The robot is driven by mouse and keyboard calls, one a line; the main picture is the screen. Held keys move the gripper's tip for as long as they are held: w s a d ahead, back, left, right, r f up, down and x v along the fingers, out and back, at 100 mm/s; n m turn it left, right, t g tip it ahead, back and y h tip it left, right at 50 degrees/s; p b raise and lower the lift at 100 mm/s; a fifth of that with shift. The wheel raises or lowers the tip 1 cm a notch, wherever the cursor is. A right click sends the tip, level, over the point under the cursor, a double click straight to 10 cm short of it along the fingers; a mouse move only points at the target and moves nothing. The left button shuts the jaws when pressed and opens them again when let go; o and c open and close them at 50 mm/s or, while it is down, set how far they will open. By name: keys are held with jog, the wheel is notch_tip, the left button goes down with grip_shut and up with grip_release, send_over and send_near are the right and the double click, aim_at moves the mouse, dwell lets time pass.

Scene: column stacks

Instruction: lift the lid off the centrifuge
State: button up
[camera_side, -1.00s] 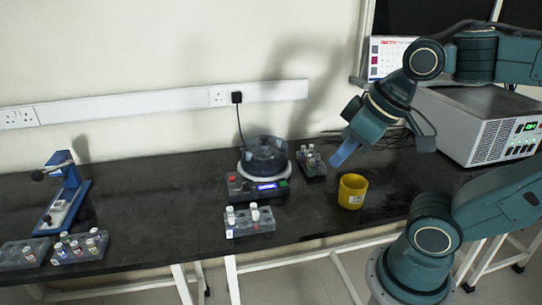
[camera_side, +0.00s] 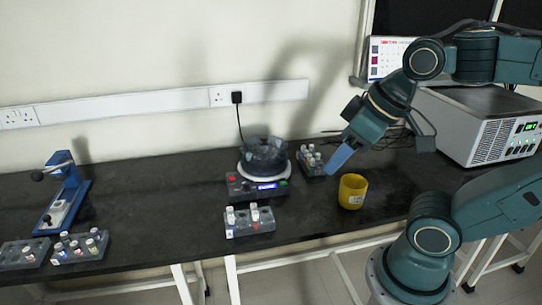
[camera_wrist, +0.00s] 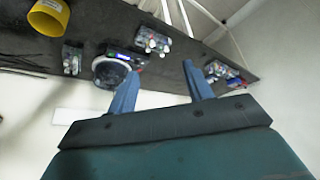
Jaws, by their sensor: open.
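The centrifuge (camera_side: 260,184) stands on the black bench, with a red knob and a lit blue display on its front. Its dark see-through lid (camera_side: 265,155) sits on top of the round white rim. The centrifuge also shows in the wrist view (camera_wrist: 112,70), beyond my fingers. My gripper (camera_side: 340,157) is up and to the right of the centrifuge, above the bench, apart from the lid. In the wrist view its two blue fingers (camera_wrist: 160,82) are spread wide with nothing between them.
A yellow cup (camera_side: 352,192) stands below my gripper. One tube rack (camera_side: 311,160) is right of the centrifuge, another (camera_side: 249,221) in front. More racks (camera_side: 78,246) and a blue device (camera_side: 63,194) are at left. A grey box (camera_side: 480,125) is at right.

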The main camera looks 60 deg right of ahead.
jog(key=shift+r, duration=0.1)
jog(key=w+d+r+m+g, duration=0.1)
jog(key=w+d+r+m, duration=0.2)
jog(key=w, duration=0.5)
jog(key=w+d+r+m+g, duration=0.1)
jog(key=w+d+r+m, duration=0.2)
jog(key=w, duration=0.4)
jog(key=w+d+r+m+g, duration=0.1)
jog(key=w+d+r+m, duration=0.2)
jog(key=w, duration=0.5)
jog(key=w+d+f+m+g, duration=0.1)
jog(key=w+d+f+m, duration=0.1)
jog(key=w+d+f, duration=0.2)
jog(key=w+d+f+m, duration=0.3)
jog(key=w+d+f, duration=0.1)
jog(key=d, duration=0.6)
jog(key=w+d+f+m+g, duration=0.1)
jog(key=w+d+f+m, duration=0.1)
jog(key=w+d+f, duration=0.3)
jog(key=shift+d+f+m+g, duration=0.3)
jog(key=shift+d+f, duration=0.15)
jog(key=shift+d, duration=0.55)
jog(key=shift+f, duration=0.1)
send_over(264, 137)
jog(key=shift+f, duration=4.2)
jog(key=shift+f, duration=0.1)
